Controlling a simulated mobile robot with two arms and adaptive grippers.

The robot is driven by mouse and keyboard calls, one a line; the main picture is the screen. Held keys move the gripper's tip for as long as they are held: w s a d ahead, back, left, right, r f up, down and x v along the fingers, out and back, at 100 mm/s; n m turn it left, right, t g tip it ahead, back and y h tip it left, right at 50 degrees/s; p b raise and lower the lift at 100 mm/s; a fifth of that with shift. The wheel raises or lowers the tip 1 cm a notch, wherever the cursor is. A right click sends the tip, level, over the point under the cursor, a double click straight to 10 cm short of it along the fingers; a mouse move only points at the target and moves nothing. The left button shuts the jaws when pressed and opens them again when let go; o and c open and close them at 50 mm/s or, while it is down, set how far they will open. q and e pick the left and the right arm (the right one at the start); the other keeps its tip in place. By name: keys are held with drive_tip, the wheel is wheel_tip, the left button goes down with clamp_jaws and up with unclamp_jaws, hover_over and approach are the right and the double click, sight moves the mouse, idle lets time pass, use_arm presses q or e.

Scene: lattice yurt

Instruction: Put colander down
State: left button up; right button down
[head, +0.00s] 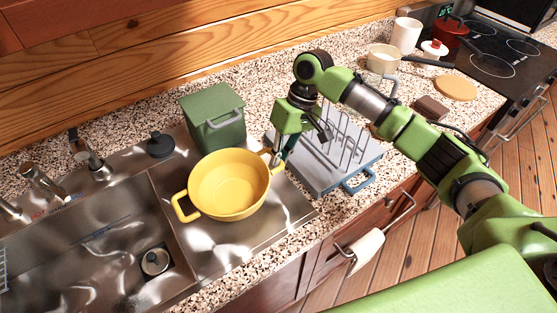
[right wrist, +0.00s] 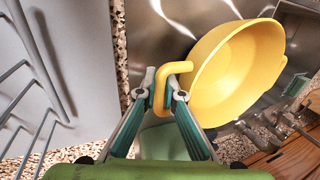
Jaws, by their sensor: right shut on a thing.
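The yellow colander (head: 230,184) is over the steel drainboard to the right of the sink basin, its open top facing up. Its left handle is free. My right gripper (head: 278,158) is at its right side, shut on the other handle. In the right wrist view the fingers (right wrist: 170,95) close around the yellow handle, and the colander bowl (right wrist: 236,75) lies to the right. I cannot tell whether its base touches the drainboard. My left gripper is not in view.
A green bin (head: 214,118) stands just behind the colander. A grey dish rack (head: 335,160) is close on the right. The sink basin (head: 90,245) is on the left. Bare drainboard (head: 225,262) shows in front of the colander. A stove with a red pot (head: 449,37) is at the far right.

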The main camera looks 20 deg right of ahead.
drive_tip(key=shift+d+f, duration=0.1)
drive_tip(key=shift+f, duration=0.55)
drive_tip(key=c, duration=2.2)
unclamp_jaws()
drive_tip(key=shift+o, duration=0.2)
drive_tip(key=b+v, duration=0.2)
drive_tip(key=v, duration=1)
drive_tip(key=shift+b, duration=0.4)
